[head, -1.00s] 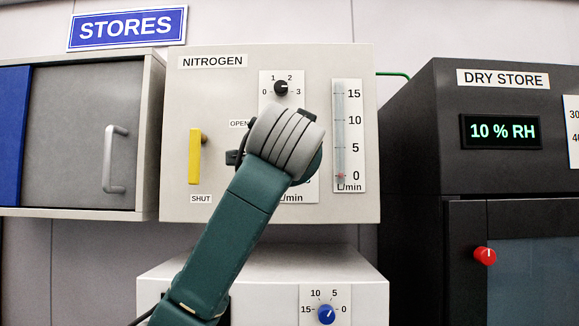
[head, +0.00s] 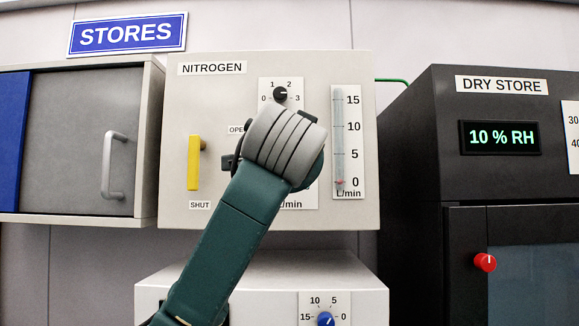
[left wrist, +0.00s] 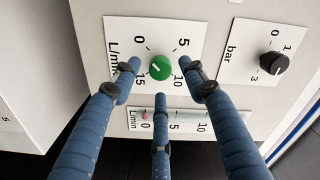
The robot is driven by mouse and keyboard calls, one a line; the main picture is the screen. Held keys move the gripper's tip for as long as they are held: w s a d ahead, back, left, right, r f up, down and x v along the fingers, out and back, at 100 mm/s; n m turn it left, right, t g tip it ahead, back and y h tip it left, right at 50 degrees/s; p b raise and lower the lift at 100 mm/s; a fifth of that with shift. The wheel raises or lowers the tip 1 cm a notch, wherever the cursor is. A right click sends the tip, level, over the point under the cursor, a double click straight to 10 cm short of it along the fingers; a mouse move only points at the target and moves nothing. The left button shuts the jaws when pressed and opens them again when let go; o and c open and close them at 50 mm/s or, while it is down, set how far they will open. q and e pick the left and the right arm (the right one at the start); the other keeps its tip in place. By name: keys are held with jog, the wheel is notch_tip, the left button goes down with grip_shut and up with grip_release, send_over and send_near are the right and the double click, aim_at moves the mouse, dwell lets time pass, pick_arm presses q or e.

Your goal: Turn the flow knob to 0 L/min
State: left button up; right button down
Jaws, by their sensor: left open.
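The green flow knob (left wrist: 160,63) sits on a white L/min dial plate (left wrist: 118,28) marked 0, 5, 10 and 15, in the left wrist view. A pale mark on it appears to point to the lower left, toward 15. My left gripper (left wrist: 163,76) is open, its three blue fingers spread around the knob; I cannot tell whether any fingertip touches it. In the head view my left wrist (head: 285,142) hides the knob and most of its dial. The flow tube (head: 339,140) has its red float by 0. My right gripper is not in view.
The nitrogen panel also carries a black bar knob (head: 280,94) just above my wrist and a yellow handle (head: 194,162) to its left. A blue knob (head: 325,319) is on the box below. A dark dry store cabinet (head: 450,100) stands at right.

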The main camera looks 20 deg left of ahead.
pick_arm(q)
jog(key=v, duration=0.9)
jog(key=shift+s+d, duration=0.15)
jog(key=shift+s, duration=0.15)
